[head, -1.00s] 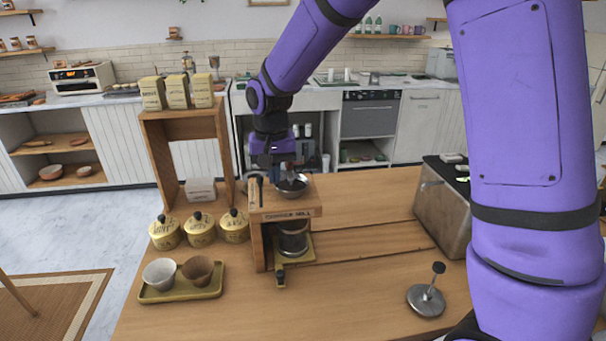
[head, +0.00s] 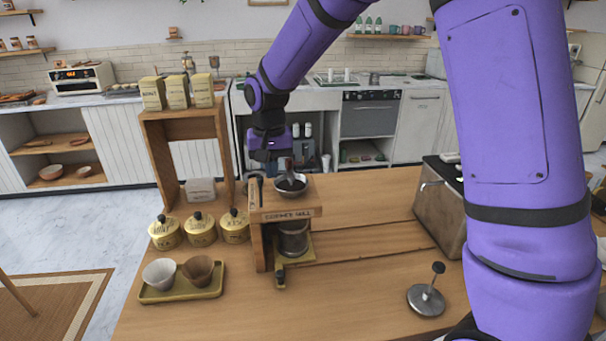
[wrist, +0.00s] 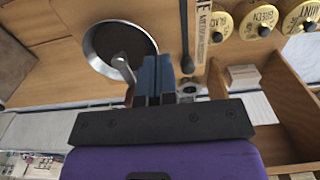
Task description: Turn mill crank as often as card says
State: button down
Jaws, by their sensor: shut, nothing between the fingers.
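The wooden coffee mill (head: 290,214) stands on the table, with a metal bowl (head: 291,187) on top. The bowl shows dark contents in the wrist view (wrist: 120,45). A grey crank handle (head: 289,166) rises at the bowl; in the wrist view its metal end (wrist: 122,66) lies at the bowl's near rim. My gripper (wrist: 153,62) is shut and empty, just beside the crank end, apparently apart from it. In the head view my gripper (head: 266,156) is behind and left of the bowl. A small white block or card (head: 201,190) stands in the wooden shelf; no writing on it is readable.
Several yellow lidded jars (head: 200,229) stand left of the mill. A tray (head: 180,294) with two cups is in front of them. A dark-ended stick (head: 261,190) lies along the mill's left side. A metal tamper (head: 427,298) and a metal box (head: 443,210) are to the right.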

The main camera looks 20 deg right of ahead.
jog(key=shift+w+d, duration=0.2)
jog(key=shift+w, duration=0.5)
jog(key=shift+w+d, duration=0.6)
jog(key=shift+w, duration=0.05)
jog(key=shift+w+d, duration=0.35)
jog(key=shift+d, duration=0.45)
